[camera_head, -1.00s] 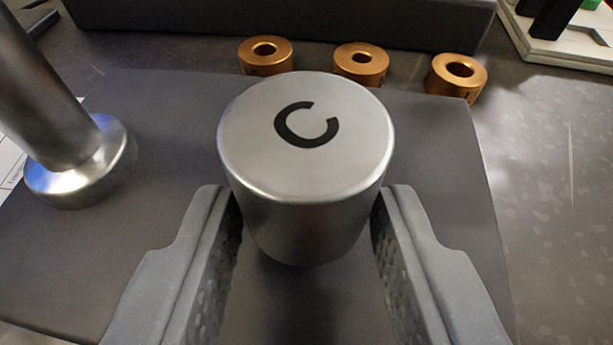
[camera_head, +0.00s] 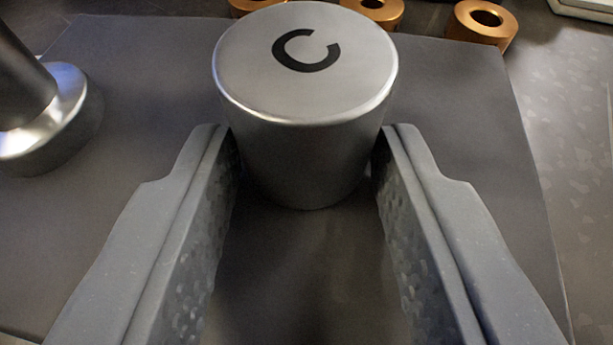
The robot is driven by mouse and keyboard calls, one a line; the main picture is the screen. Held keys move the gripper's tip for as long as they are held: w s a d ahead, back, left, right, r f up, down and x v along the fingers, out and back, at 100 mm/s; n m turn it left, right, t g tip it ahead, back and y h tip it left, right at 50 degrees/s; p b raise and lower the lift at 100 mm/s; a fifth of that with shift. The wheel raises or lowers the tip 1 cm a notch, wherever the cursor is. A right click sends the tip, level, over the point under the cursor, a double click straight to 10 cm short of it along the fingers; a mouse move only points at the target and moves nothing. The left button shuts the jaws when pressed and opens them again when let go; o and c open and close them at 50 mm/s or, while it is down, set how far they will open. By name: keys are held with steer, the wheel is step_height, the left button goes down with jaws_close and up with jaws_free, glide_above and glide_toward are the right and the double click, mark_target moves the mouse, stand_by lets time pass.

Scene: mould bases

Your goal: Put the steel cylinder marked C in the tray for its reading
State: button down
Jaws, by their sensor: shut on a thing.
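The steel cylinder marked C (camera_head: 305,75) stands upright at the top middle of the view, its black letter C showing on its top face. My gripper (camera_head: 305,165) has one finger on each side of the cylinder, and the fingertips press against its sides. The gripper is shut on it. The cylinder is over a dark grey plate (camera_head: 130,215); I cannot tell whether its base touches the plate. I cannot make out a tray in this view.
A steel post with a round foot (camera_head: 45,120) stands on the plate at the left. Several copper-coloured rings, such as the right one (camera_head: 483,22), lie beyond the plate's far edge. A pale object's edge (camera_head: 590,8) shows at the top right. Speckled floor at the right is clear.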

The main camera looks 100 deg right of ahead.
steer(key=c, duration=0.9)
jaws_free()
steer(key=shift+s+f, duration=0.1)
steer(key=shift+f, duration=0.55)
steer(key=shift+c, duration=0.2)
steer(key=shift+s, duration=0.1)
steer(key=shift+f, duration=0.15)
steer(key=shift+b, duration=0.75)
steer(key=shift+r+b, duration=0.3)
steer(key=r+p+v, duration=0.1)
steer(key=v, duration=1.3)
steer(key=shift+w, duration=0.25)
